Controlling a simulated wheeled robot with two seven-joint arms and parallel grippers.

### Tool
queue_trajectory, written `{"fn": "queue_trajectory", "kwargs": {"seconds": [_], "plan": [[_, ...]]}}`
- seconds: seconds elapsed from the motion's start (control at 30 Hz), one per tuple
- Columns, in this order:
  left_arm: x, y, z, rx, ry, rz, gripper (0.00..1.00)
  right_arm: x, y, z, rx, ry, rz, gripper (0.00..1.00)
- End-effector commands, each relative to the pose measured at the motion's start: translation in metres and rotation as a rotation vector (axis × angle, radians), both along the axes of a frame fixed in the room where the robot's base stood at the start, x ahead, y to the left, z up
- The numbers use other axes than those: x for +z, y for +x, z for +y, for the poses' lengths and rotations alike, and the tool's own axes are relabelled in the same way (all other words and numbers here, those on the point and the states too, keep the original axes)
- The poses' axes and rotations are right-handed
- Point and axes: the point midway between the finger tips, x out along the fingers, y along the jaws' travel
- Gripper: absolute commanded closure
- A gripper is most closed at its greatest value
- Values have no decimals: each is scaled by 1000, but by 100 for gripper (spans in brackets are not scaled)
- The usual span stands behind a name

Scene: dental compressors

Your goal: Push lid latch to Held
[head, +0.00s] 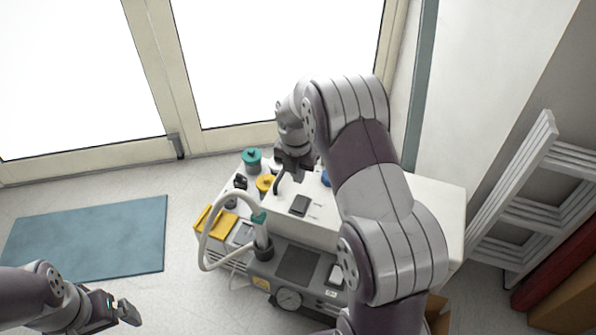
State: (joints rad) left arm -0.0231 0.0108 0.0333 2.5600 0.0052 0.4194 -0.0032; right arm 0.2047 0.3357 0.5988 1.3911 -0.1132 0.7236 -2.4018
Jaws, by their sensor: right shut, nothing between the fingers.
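The dental compressor unit has a white top (430,197) and a dark grey lower front. A small dark rectangular piece (300,205) with tiny marks beside it is set in the white top. It looks like the lid latch, but its position cannot be read. My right gripper (293,172) is shut and empty above the top, just behind this piece and apart from it in the picture. A thin dark curved part shows beside its fingers. My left gripper (122,310) is low at the left, away from the unit; its finger opening is unclear.
Teal (251,160) and yellow (265,184) capped parts stand at the back left. A white ladder-like rack (535,190) is at right. Floor around the blue mat (90,238) is clear.

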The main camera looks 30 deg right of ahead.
Motion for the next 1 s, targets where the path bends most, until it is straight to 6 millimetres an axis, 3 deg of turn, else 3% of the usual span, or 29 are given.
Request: {"fn": "queue_trajectory", "kwargs": {"seconds": [0.03, 0.2, 0.4, 0.87, 0.97, 1.0], "plan": [[-9, 0, 0, 0, 0, 0, 0, -16, 1, -1, 0, 0, 1, 100], [-21, 0, 0, 0, 0, 0, 0, -51, 4, -5, 0, -1, 1, 100], [-32, 0, 0, 0, 0, 0, 0, -79, 6, -8, -1, -1, -1, 100], [-34, 0, 0, 0, 0, 0, 0, -86, 7, -8, -1, 0, -1, 100], [-22, 0, 0, 0, 0, 0, 0, -84, 7, -9, -1, 0, 1, 100], [-26, 0, 0, 0, 0, -1, 0, -89, 7, -9, -1, 0, 0, 100]]}}
